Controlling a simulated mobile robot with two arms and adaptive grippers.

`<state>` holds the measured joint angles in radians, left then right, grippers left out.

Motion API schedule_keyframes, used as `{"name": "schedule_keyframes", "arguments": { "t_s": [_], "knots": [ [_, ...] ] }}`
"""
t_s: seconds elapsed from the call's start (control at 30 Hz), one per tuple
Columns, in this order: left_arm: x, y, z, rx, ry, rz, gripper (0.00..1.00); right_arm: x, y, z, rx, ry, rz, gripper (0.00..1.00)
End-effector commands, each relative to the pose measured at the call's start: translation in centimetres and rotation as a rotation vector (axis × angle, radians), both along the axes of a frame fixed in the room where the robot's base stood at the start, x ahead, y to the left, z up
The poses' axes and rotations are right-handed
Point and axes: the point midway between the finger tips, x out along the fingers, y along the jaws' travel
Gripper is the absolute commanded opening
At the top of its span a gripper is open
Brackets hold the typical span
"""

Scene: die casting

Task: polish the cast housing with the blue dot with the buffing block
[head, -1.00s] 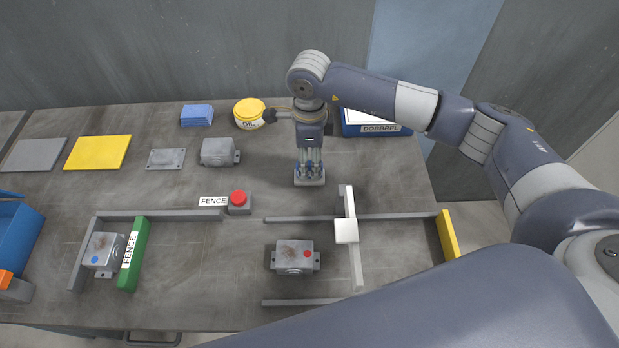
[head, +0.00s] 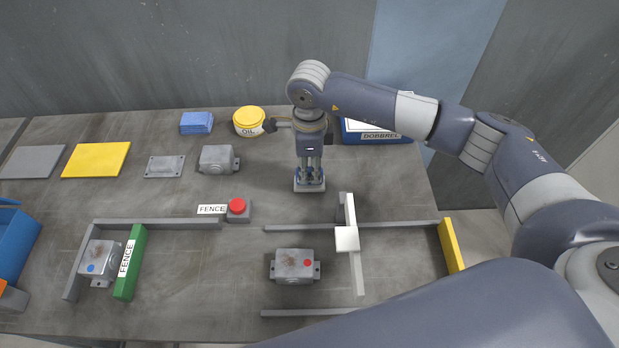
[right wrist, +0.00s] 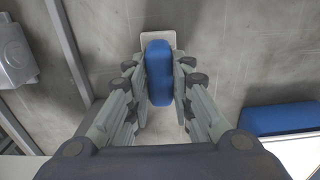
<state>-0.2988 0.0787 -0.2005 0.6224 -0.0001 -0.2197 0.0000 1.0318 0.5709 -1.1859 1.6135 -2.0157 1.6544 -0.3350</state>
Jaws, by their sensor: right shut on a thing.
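The cast housing with the blue dot (head: 103,256) is a grey box with a brownish stained top. It sits at the front left, between a grey rail and the green fence (head: 130,262). My right gripper (head: 310,173) is at the back middle of the table, far from this housing. It points down and is shut on the buffing block (right wrist: 159,72), which has a blue grip and a pale base. The base also shows under the fingers in the head view (head: 310,187). I cannot tell whether it touches the table. My left gripper is not in view.
A red-dot housing (head: 295,265) sits by a white cross-shaped piece (head: 347,240). A red button (head: 237,206), a plain housing (head: 217,158), a plate (head: 165,166), a yellow mat (head: 97,160), an oil tin (head: 249,121) and blue cloths (head: 197,122) stand around. The table's centre is mostly clear.

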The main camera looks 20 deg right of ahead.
Motion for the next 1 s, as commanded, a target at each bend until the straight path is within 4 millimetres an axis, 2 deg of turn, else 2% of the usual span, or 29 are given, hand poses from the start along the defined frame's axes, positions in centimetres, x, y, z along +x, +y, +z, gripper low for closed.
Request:
{"name": "schedule_keyframes", "arguments": {
  "t_s": [0.1,0.6,1.0],
  "knots": [
    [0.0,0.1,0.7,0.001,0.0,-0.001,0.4,0.1,0.0,1.3,0.0,-0.003,0.001,0.0],
    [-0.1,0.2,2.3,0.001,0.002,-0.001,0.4,0.0,0.0,5.2,0.001,-0.001,0.0,0.0],
    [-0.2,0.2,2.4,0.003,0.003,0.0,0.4,0.0,0.0,5.5,0.0,0.0,0.0,0.0]
  ]
}}
